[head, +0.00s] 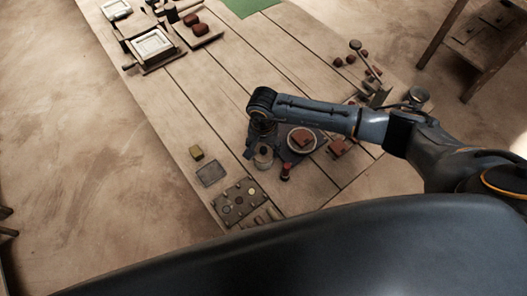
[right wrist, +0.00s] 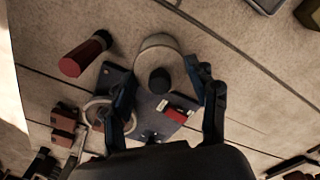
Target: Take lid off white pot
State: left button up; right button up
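A small pale round pot (right wrist: 150,46) stands at the top middle of the right wrist view, with a dark round knob (right wrist: 159,80) at its near side. In the head view the pot (head: 264,160) shows just below my right gripper (head: 258,147). In the right wrist view the two fingers of my right gripper (right wrist: 163,78) are spread wide, one on each side of the knob, with gaps between. The gripper is open and holds nothing. Whether a fingertip touches the pot's side cannot be told. My left gripper is not in view.
A dark blue mat (right wrist: 149,101) lies beside the pot. A white dish (head: 291,148) with brown pieces and a red-handled tool (right wrist: 86,54) stand close by. A dark palette board (head: 228,204) lies at the table's near edge. The middle planks are clear.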

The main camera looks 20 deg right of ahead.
jog(key=shift+c, duration=1.1)
